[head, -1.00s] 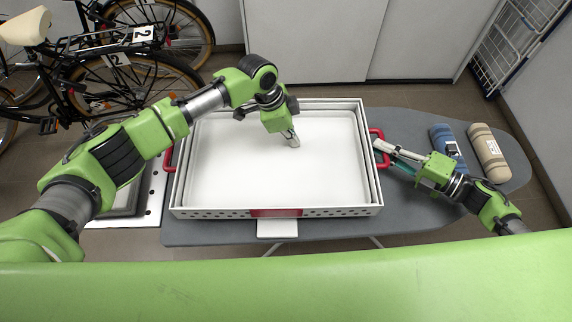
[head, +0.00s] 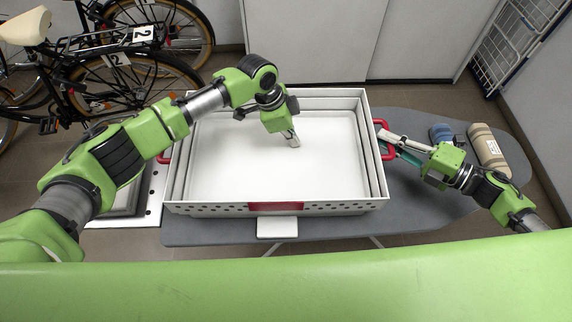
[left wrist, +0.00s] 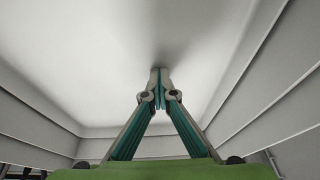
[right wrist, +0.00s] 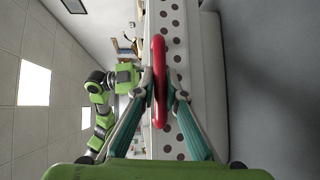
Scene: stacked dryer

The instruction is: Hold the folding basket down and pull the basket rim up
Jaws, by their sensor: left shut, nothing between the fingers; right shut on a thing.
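The white folding basket (head: 318,208) sits on the grey ironing board, its stepped walls partly raised. It has a red handle (head: 387,146) on its right side and a red panel on its front. My left gripper (head: 295,141) is shut and empty, pointing down at the basket's floor (left wrist: 120,70); its tips look to be at or touching it. My right gripper (head: 382,131) is shut on the red right handle, which stands upright between the fingers in the right wrist view (right wrist: 159,80). The left red handle (head: 166,152) is mostly hidden by my left arm.
The ironing board (head: 420,120) has free room behind my right arm. A tan roll (head: 488,150) and a blue roll (head: 442,133) lie at its right end. Bicycles (head: 120,80) stand at the back left. A white wire rack (head: 515,45) stands at the back right.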

